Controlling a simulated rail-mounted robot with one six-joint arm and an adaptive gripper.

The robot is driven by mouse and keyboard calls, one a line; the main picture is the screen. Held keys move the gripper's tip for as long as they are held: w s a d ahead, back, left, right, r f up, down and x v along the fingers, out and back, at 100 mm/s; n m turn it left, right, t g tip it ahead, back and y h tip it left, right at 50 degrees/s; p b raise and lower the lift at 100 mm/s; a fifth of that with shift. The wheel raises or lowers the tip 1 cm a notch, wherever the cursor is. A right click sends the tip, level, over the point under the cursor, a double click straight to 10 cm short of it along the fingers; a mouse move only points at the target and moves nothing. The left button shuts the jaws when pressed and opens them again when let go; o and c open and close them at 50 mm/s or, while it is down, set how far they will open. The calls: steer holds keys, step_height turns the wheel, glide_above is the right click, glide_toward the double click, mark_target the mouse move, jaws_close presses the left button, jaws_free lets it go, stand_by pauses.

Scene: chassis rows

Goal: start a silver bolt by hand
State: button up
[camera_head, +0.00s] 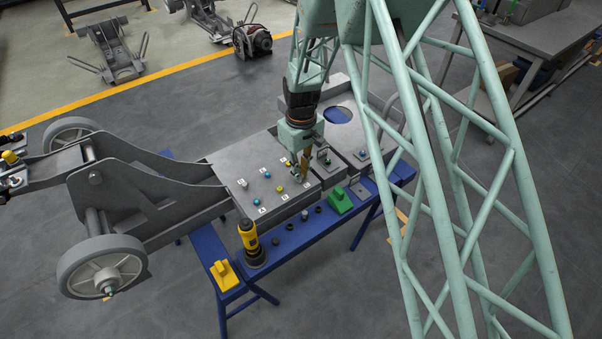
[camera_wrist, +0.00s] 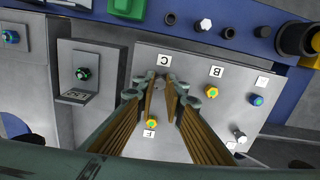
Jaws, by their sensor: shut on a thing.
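My gripper (camera_head: 304,172) points down over the grey chassis plate (camera_head: 228,166), near its right end. In the wrist view my gripper (camera_wrist: 166,84) has its fingers closed together around a small grey thing beside the label C, apparently a silver bolt; the fingers hide most of it. I cannot tell whether it sits in a hole. Another silver bolt (camera_wrist: 240,137) stands on the plate, also seen in the head view (camera_head: 243,183). One more silver bolt (camera_wrist: 205,24) stands on the blue bench (camera_wrist: 185,35).
Yellow (camera_wrist: 211,92) and blue (camera_wrist: 257,100) bolts stand on the plate near my fingers. A smaller bracket with a green bolt (camera_wrist: 81,73) is to the left. A yellow-black power tool (camera_head: 249,242), a yellow block (camera_head: 224,275) and a green block (camera_head: 340,200) rest on the bench.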

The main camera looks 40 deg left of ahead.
steer(key=shift+m, duration=0.5)
steer(key=o, duration=0.8)
steer(key=shift+r, duration=6)
